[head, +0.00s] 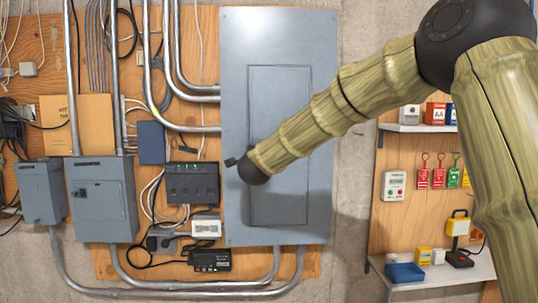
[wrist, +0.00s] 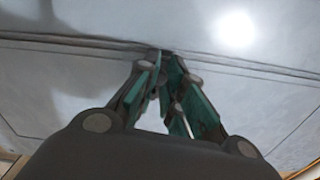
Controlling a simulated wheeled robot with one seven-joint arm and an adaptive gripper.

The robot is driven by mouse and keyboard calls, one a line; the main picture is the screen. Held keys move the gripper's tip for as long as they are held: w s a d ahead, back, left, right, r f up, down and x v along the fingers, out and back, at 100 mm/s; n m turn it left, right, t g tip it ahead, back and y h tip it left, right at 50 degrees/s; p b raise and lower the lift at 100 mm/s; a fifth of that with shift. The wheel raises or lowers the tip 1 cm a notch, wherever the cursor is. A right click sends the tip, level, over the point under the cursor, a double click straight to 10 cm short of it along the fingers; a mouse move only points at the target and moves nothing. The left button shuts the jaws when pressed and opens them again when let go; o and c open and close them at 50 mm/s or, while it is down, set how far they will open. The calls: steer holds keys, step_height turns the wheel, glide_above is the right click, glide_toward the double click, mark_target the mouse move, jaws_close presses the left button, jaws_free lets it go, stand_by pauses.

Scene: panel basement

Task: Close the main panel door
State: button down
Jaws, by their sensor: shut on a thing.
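The main panel door (head: 280,110) is a flat grey rectangle set in the tall grey main panel (head: 235,60). In the head view it looks about flush with the panel face; any small gap is too fine to tell. My arm crosses in front of it, and its end covers the door's left edge. My gripper (wrist: 166,60), with teal pads, shows in the wrist view. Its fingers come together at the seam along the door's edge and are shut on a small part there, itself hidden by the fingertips. The door surface (wrist: 235,105) shows around them.
Smaller grey boxes (head: 100,205), a black device (head: 192,182) and metal conduits (head: 147,60) are to the left. Conduits run below the panel.

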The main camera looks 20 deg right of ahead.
steer(key=shift+r, duration=0.15)
steer(key=c, duration=1.5)
jaws_free()
steer(key=shift+w, duration=0.15)
steer(key=shift+o, duration=0.2)
steer(key=v, duration=1.2)
steer(key=shift+a, duration=0.1)
